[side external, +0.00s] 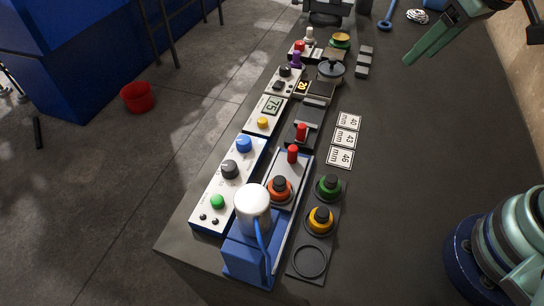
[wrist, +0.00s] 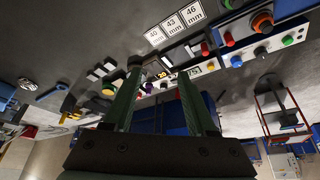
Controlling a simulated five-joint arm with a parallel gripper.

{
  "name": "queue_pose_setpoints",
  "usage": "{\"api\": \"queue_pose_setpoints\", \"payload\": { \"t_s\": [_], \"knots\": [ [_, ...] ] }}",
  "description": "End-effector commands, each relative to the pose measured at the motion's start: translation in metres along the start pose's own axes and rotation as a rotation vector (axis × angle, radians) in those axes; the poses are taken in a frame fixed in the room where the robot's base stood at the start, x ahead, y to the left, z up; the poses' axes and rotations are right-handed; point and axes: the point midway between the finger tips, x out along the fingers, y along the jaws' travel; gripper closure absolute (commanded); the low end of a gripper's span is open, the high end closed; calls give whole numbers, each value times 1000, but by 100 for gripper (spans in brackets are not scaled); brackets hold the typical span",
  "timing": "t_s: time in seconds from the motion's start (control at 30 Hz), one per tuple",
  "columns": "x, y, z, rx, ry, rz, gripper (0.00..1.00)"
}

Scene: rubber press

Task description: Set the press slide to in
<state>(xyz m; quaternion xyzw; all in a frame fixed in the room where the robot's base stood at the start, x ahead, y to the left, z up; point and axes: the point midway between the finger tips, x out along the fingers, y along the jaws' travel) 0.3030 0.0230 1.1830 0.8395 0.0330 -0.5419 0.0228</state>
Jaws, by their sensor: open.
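The press (side external: 250,245) is a blue block with a white cylinder on top, at the front end of the bench in the side external view. A pale slide rail (side external: 290,172) runs back from it, with an upright red handle (side external: 293,154) at its far end. An orange puck with a black knob (side external: 279,189) sits on the rail just behind the white cylinder. The handle also shows in the wrist view (wrist: 229,39). My gripper (side external: 408,60) is open and empty, at the far right, well away from the rail. In the wrist view its fingers (wrist: 160,72) stand apart.
A second red handle (side external: 301,133) stands on a dark block behind the rail. A control panel (side external: 230,168) lies left of the rail. Green (side external: 328,185) and yellow (side external: 320,217) pucks and number cards (side external: 344,140) lie to its right. The bench's right side is mostly clear.

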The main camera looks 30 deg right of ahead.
Motion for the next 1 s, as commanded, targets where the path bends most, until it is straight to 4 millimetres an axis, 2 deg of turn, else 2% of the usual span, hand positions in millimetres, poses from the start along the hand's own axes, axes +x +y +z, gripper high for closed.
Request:
{"api": "queue_pose_setpoints", "payload": {
  "t_s": [0.1,0.33,0.5,0.7,0.83,1.0],
  "knots": [
    [13,-26,-18,-82,-74,-32,43],
    [45,-83,-41,-232,-204,-75,43],
    [76,-130,-46,-348,-296,-96,43],
    [109,-176,-40,-455,-380,-108,43],
    [120,-191,-36,-491,-407,-110,43],
    [129,-196,-32,-503,-417,-110,43]
  ]
}}
